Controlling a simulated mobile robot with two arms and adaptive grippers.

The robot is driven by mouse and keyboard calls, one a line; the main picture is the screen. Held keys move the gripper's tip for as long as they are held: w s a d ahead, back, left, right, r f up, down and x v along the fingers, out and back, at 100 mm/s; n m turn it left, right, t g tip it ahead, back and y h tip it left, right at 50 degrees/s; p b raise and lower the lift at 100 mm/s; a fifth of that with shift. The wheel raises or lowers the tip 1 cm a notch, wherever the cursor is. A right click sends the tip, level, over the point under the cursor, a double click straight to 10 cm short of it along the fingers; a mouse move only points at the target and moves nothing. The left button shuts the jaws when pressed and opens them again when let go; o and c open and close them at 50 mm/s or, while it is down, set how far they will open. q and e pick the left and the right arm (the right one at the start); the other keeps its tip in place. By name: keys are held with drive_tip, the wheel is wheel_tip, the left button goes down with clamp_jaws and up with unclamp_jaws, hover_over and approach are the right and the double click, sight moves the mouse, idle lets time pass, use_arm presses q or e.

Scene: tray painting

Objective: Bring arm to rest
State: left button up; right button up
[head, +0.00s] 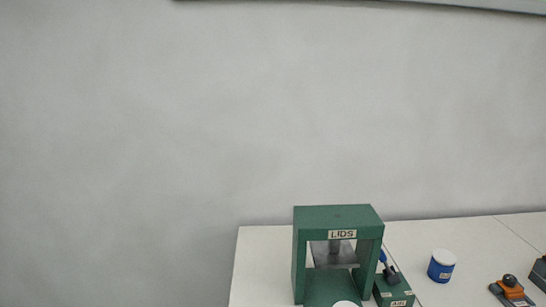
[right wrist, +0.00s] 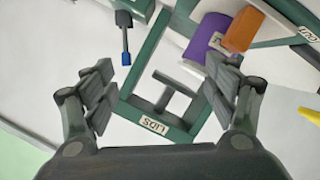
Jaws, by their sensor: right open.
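My right gripper (right wrist: 160,92) shows in the right wrist view with its two fingers wide apart and nothing held between them. Beyond the fingers is the green LIDS frame (right wrist: 157,125), apart from them as far as I can tell. In the head view the same green LIDS frame (head: 338,215) stands upright on the white table, with a grey plate inside its opening. Neither gripper shows in the head view, and my left gripper is in neither view.
The white table (head: 262,262) also holds a green lever box (head: 396,292), a blue can (head: 441,266), an orange and black tool (head: 511,288) and a dark block at the right edge. The right wrist view shows a purple piece (right wrist: 208,38) and an orange block (right wrist: 244,29).

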drive_tip(key=s+a+f+m+g+y, duration=0.1)
drive_tip(key=s+f+m+g, duration=0.1)
drive_tip(key=s+f+g, duration=0.55)
drive_tip(key=s+a+f+m+g+y, duration=0.1)
drive_tip(key=s+a+f+g, duration=0.15)
drive_tip(key=s+f, duration=0.9)
drive_tip(key=s+d+f+g, duration=0.1)
drive_tip(key=s+f, duration=0.1)
drive_tip(key=f, duration=0.9)
drive_tip(key=s+f+g, duration=0.1)
drive_tip(key=s+f, duration=0.1)
drive_tip(key=f, duration=0.9)
drive_tip(key=s+d+f+g, duration=0.1)
drive_tip(key=s+d+f, duration=0.2)
drive_tip(key=s+f, duration=1.3)
drive_tip(key=shift+s+p, duration=0.4)
drive_tip(key=shift+s, duration=0.3)
